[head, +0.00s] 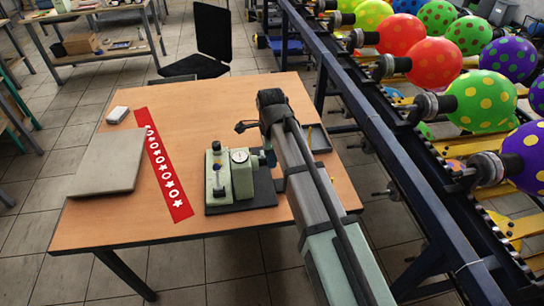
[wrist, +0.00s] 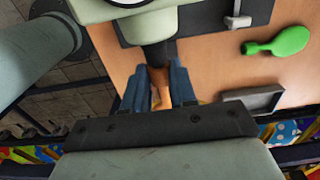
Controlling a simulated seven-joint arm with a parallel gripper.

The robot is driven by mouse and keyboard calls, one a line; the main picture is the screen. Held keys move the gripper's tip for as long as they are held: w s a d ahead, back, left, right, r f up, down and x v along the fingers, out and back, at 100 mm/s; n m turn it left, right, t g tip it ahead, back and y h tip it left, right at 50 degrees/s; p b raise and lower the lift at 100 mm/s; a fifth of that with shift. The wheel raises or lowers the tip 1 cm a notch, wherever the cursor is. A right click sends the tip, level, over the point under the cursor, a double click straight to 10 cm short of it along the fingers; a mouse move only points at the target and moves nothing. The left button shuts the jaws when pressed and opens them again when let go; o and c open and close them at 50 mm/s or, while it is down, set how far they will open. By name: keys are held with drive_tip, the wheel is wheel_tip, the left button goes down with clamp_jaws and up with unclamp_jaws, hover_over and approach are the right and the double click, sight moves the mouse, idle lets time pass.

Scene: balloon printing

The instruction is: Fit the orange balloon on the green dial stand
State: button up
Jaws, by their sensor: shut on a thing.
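The green dial stand (head: 229,174) stands on a dark base plate at the table's front, its white dial (head: 240,156) facing up. In the wrist view the pale green stand (wrist: 128,10) fills the top, with a dark round nozzle (wrist: 157,53) pointing toward me. My gripper (wrist: 164,78), with blue fingers, is shut on the orange balloon (wrist: 160,90), right at the nozzle's end. The balloon's end and the nozzle overlap in view; I cannot tell whether it is around the nozzle or only against it. In the head view my arm hides the balloon.
A green balloon (wrist: 280,42) and a grey tray (wrist: 256,99) lie on the table beside the stand. A red strip with white shapes (head: 163,165) and a grey slab (head: 107,163) lie left. A rack of inflated spotted balloons (head: 482,100) runs along the right.

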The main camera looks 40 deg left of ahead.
drive_tip(key=shift+s+a, duration=0.15)
drive_tip(key=shift+s, duration=0.05)
idle(0.3)
drive_tip(key=o, duration=0.9)
drive_tip(key=shift+r, duration=0.1)
drive_tip(key=shift+r, duration=4.4)
